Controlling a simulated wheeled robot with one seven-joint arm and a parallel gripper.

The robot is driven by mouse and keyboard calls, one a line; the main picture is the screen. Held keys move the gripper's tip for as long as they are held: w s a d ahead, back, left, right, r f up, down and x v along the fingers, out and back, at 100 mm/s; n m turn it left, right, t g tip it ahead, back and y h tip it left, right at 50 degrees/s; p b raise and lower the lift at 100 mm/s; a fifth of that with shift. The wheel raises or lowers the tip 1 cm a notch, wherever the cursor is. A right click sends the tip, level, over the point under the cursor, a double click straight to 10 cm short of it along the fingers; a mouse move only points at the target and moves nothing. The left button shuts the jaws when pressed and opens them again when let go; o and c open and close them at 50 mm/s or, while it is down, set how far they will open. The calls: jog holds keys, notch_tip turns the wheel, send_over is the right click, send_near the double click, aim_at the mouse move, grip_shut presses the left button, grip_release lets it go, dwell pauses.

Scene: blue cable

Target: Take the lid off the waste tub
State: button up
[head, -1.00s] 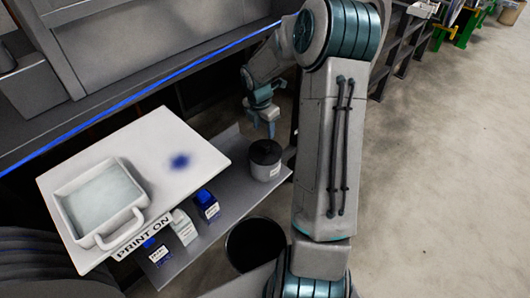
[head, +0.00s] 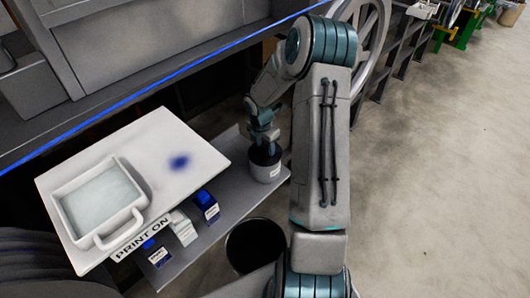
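The waste tub (head: 267,173) is a small light grey round tub with a label, standing at the right end of the grey shelf. Its dark lid (head: 257,157) is on top, partly hidden by my gripper. My gripper (head: 268,149) points down right over the lid, at or very near its middle. The fingers are small and partly hidden, so I cannot tell whether they touch or hold the lid.
A white board (head: 135,135) with a blue stain carries a white tray (head: 68,211) on the left. Blue-capped bottles (head: 207,206) stand on the shelf (head: 228,193) below it. A dark open bin (head: 255,246) stands in front. The floor at right is clear.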

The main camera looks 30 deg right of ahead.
grip_shut()
jog(key=shift+r, duration=0.1)
